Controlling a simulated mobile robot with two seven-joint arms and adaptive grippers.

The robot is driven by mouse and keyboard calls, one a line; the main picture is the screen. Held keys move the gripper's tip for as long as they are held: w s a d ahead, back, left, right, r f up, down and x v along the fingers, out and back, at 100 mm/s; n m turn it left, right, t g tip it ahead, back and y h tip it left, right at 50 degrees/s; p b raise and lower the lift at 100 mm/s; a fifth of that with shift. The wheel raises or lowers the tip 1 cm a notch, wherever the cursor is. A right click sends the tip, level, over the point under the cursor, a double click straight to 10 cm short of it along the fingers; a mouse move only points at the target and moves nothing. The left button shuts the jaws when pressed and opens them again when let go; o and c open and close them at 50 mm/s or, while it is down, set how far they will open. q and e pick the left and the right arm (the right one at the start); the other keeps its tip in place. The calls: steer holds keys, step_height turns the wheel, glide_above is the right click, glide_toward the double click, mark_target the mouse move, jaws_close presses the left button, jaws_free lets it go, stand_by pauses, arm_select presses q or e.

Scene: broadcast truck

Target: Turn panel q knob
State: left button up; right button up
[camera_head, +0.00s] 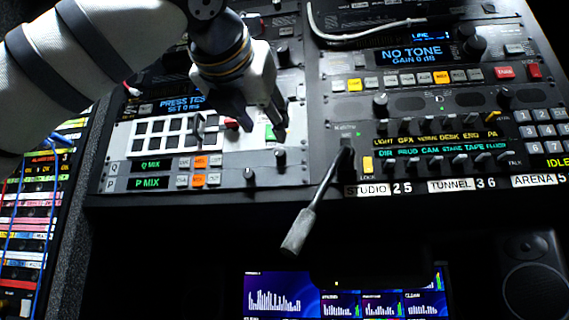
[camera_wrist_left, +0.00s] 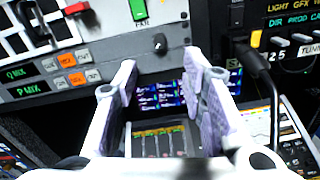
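The dark Q-row knob (camera_head: 280,157) is at the right end of the Q MIX row (camera_head: 151,164) on the rack face. It also shows in the left wrist view (camera_wrist_left: 159,43), beyond the gap between my fingertips. A second small knob (camera_head: 249,174) is on the P MIX row (camera_head: 144,183), lower left. My left gripper (camera_head: 262,124) is open, its fingers pointing down at the panel beside the green FAN button. In the left wrist view my left gripper (camera_wrist_left: 162,65) has nothing between its fingers. It appears apart from the knob. My right gripper is out of view.
A gooseneck microphone (camera_head: 298,228) hangs out in front of the rack, right of the knobs. A red button guard (camera_head: 231,124) is near the fingers. Lit screens (camera_head: 345,292) are below. Dark open space is under the rack's lower edge.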

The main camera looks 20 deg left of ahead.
mark_target(279, 151)
arm_select(q)
steer(key=x, duration=1)
steer(key=shift+w+a, duration=0.1)
steer(key=shift+w, duration=0.1)
jaws_close()
